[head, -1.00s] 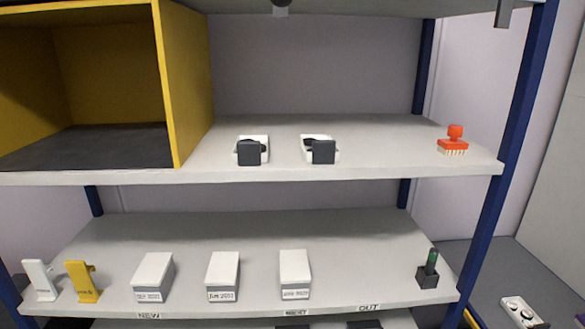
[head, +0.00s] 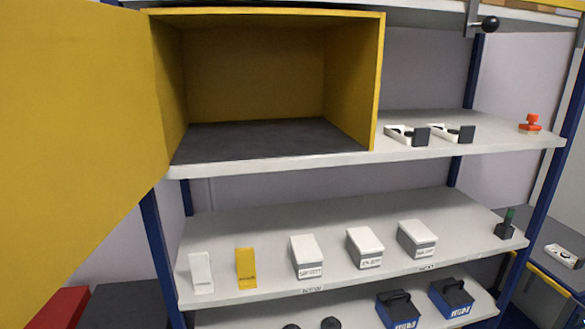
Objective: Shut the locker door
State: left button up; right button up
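The yellow locker (head: 378,85) stands on the upper shelf, left of the middle in the head view. Its inside is empty, with a dark grey floor (head: 270,140). The yellow locker door (head: 75,130) is wide open. It hangs from the locker's left side, swings out toward me and fills the left of the view, running past the picture's left edge. No handle shows on the visible face of the door. Neither of my grippers is in view.
The upper shelf (head: 470,150) also holds two white-and-black devices (head: 408,134) and a red brush (head: 530,124). The middle shelf (head: 370,210) holds white boxes, a white stand (head: 201,272) and a yellow stand (head: 246,268). Blue cases (head: 398,309) sit below. A red object (head: 55,308) is at lower left.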

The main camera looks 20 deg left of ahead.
aim_at(82, 140)
jog(key=k+j, duration=0.1)
jog(key=j, duration=0.45)
jog(key=k+j, duration=0.1)
jog(key=j, duration=0.4)
jog(key=k+j, duration=0.1)
jog(key=j, duration=0.45)
